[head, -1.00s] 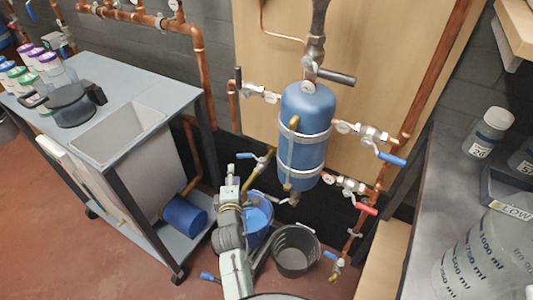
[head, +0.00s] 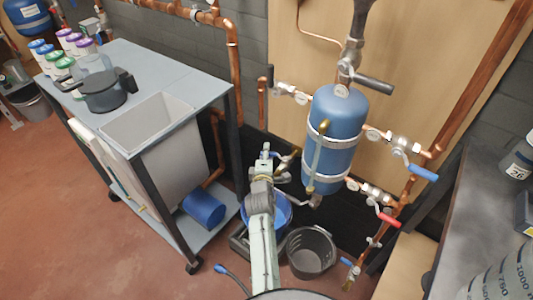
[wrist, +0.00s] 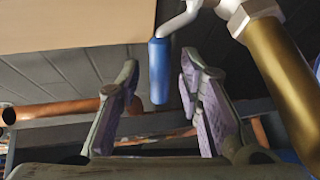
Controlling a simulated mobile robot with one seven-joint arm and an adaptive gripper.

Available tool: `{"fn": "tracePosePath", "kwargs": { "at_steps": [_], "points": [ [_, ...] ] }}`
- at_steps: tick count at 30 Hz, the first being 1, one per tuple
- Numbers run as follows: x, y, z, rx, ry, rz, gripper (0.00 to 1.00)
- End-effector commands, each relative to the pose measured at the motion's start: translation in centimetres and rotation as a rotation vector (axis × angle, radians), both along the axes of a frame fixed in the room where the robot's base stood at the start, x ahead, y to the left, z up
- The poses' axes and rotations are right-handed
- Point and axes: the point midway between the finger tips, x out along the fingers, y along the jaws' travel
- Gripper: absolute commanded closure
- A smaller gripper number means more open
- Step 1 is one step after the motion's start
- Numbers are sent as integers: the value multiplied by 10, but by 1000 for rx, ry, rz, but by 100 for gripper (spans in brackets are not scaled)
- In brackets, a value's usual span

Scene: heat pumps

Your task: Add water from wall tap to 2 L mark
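The wall tap (head: 288,161) is a brass spout with a blue lever, low on the wall left of the blue tank. Its blue handle (wrist: 159,72) hangs between my gripper's two purple-padded fingers in the wrist view, with gaps visible on both sides. The brass tap body (wrist: 285,85) is at the right there. My gripper (wrist: 160,65) is open; in the head view my gripper (head: 267,155) is beside the tap lever. A blue bucket (head: 285,213) stands on the floor below, partly hidden by my arm. No 2 L mark or water stream is discernible.
A dark grey bucket (head: 311,254) stands right of the blue one. The blue tank (head: 335,130) and its valves are close on the right. A cart with a sink (head: 150,122) is left; a graduated jug (head: 505,275) is on the right bench. Red floor lies open at left.

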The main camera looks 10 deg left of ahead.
Motion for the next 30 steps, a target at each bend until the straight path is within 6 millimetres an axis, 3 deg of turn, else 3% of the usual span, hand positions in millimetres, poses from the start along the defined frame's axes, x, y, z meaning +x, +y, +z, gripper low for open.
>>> {"fn": "tracePosePath", "kwargs": {
  "at_steps": [10,25,30],
  "points": [
    [4,1,-1,0,0,0,67],
    [4,1,-1,1,0,0,100],
    [4,1,-1,1,0,0,100]
  ]
}}
